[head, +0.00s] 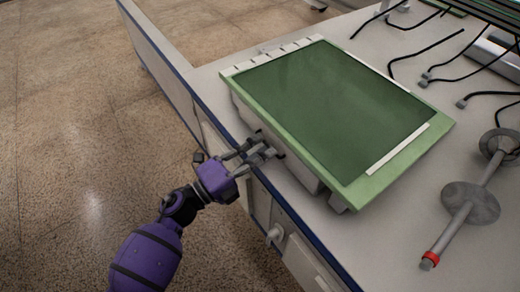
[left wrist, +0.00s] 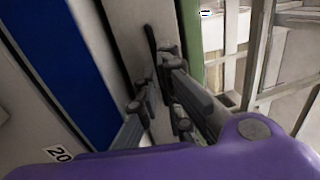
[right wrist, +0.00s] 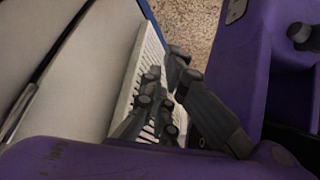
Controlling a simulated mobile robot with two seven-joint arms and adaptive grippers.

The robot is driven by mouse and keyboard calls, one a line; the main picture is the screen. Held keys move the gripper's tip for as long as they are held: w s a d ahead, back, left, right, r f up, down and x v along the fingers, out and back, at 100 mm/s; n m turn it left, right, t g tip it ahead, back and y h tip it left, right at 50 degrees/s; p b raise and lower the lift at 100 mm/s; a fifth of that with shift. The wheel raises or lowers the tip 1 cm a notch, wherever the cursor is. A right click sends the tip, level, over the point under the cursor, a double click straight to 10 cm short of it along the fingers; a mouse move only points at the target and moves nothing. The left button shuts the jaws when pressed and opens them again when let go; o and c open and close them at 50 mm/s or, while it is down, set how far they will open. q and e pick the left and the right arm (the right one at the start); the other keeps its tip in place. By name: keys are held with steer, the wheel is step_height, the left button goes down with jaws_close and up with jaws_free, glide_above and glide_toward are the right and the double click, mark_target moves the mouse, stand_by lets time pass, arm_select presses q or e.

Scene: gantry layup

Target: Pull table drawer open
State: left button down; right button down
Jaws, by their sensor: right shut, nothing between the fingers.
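The table's side facing me carries drawer fronts (head: 298,258) below a blue edge strip. A pale handle (head: 275,235) sticks out from one front, and another handle shows at the bottom edge of the head view. My left gripper (head: 262,150) is above the table's edge, beside the green-framed panel and apart from the handles. Its fingers look parted, with nothing clearly between them. In the left wrist view the fingers (left wrist: 158,85) are in front of a pale surface. My right gripper (right wrist: 160,90) is shut and empty near a white slatted part; the head view does not show it.
The green-framed panel (head: 340,105) on a white base covers much of the tabletop (head: 385,225) near the edge. A grey tool with a red ring (head: 430,258) lies to its right. Black cables (head: 425,50) lie behind. The floor (head: 75,150) at left is clear.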

arm_select(q)
steer(key=shift+a, duration=0.1)
steer(key=r+p+v, duration=0.1)
steer(key=r+v, duration=0.1)
steer(key=v, duration=0.8)
steer(key=r+p+v, duration=0.1)
steer(key=r+v, duration=0.1)
steer(key=v, duration=0.8)
steer(key=shift+s+a, duration=0.45)
steer(key=shift+f, duration=0.15)
steer(key=c, duration=1.9)
jaws_free()
steer(key=shift+c, duration=0.2)
steer(key=v, duration=1.2)
